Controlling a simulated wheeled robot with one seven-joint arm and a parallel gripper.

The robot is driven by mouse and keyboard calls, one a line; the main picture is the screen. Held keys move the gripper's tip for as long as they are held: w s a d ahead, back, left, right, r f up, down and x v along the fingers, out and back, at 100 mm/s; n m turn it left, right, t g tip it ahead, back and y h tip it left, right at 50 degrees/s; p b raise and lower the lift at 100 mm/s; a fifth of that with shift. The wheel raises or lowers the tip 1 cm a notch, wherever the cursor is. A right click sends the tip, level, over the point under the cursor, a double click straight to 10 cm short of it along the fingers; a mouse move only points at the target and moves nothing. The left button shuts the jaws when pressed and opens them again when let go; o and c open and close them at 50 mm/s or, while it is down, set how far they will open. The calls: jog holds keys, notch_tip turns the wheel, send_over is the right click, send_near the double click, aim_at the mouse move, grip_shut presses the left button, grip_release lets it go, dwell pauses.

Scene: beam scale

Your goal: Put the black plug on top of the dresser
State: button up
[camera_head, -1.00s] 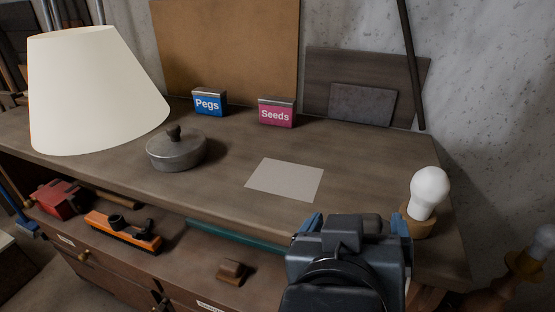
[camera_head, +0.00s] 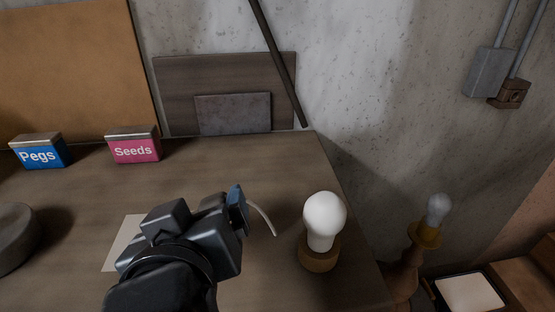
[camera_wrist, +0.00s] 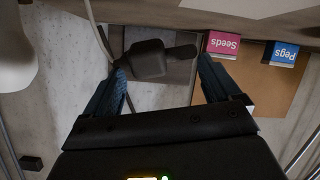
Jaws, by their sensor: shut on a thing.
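The black plug (camera_wrist: 152,60) shows between my fingertips in the wrist view, with a pale cord (camera_wrist: 98,30) running up beside it. My gripper (camera_wrist: 163,68) is shut on the plug. In the head view my gripper (camera_head: 226,205) is above the wooden top of the dresser (camera_head: 235,160), near its right end. The plug is hidden behind my gripper there, and only the curved cord (camera_head: 263,217) shows to the right of the finger. I cannot tell how high the plug is above the surface.
A bulb in a wooden holder (camera_head: 321,258) stands right of my gripper, near the dresser's right edge. A pale sheet (camera_head: 118,252) lies partly behind my gripper. Blue Pegs (camera_head: 38,153) and pink Seeds (camera_head: 133,148) boxes stand at the back. Dresser top behind my gripper is clear.

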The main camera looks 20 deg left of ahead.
jog(key=shift+f, duration=2.85)
jog(key=o, duration=0.8)
jog(key=shift+f, duration=0.1)
jog(key=shift+s+d+r, duration=0.1)
jog(key=shift+s+r, duration=0.05)
jog(key=shift+r, duration=0.05)
jog(key=v, duration=1.1)
jog(key=shift+s+d+r+b, duration=0.1)
jog(key=shift+s+d+b, duration=0.05)
jog(key=shift+s+b, duration=0.2)
